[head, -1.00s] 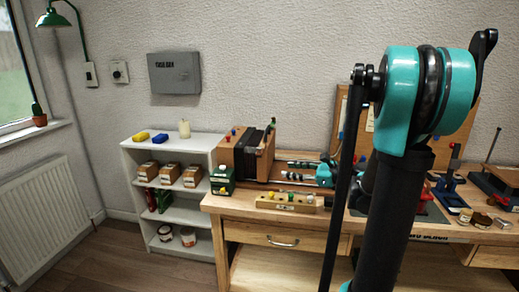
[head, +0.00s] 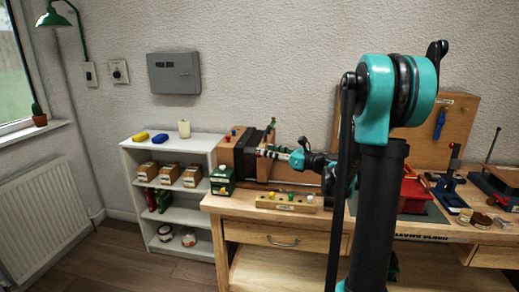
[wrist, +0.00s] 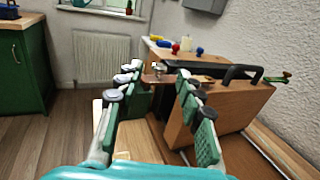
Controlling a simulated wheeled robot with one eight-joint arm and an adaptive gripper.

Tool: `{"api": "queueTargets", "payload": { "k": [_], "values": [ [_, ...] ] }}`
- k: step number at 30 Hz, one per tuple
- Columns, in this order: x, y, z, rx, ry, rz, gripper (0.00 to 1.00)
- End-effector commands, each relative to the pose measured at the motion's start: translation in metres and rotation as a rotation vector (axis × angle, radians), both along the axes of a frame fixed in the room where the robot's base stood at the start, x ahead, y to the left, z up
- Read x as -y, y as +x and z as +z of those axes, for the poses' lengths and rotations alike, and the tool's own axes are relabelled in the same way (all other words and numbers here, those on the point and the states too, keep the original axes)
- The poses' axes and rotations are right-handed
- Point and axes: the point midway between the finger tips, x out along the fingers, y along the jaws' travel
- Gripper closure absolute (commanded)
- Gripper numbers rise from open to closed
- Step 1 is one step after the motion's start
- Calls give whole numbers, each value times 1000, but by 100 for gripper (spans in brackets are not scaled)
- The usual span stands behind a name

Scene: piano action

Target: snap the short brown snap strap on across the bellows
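A short brown strap (wrist: 158,79) with a round stud shows between the fingertips, near the box's top edge. Whether the fingers touch it, or its ends are fastened, I cannot tell.
A green box (head: 222,181) and a wooden block with coloured knobs (head: 287,202) stand at the bench front. A white shelf (head: 166,143) is to the left. A red bin (head: 413,190) sits farther right. The wall is close behind the bellows.

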Motion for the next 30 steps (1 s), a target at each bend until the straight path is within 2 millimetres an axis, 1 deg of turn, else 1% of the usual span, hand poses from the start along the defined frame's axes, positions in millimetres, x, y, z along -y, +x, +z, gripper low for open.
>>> {"api": "queueTargets", "payload": {
  "k": [1,3,9,15,21,22,23,30],
  "values": [
    [-9,5,0,0,0,4,62],
    [-19,12,0,0,0,3,62],
    [-38,26,0,0,0,2,62],
    [-44,30,0,0,0,0,62],
    [-44,30,0,0,0,0,62],
    [-44,30,0,0,0,0,64],
    [-44,30,0,0,0,0,67],
    [-43,30,0,0,0,0,97]
  ]
}}
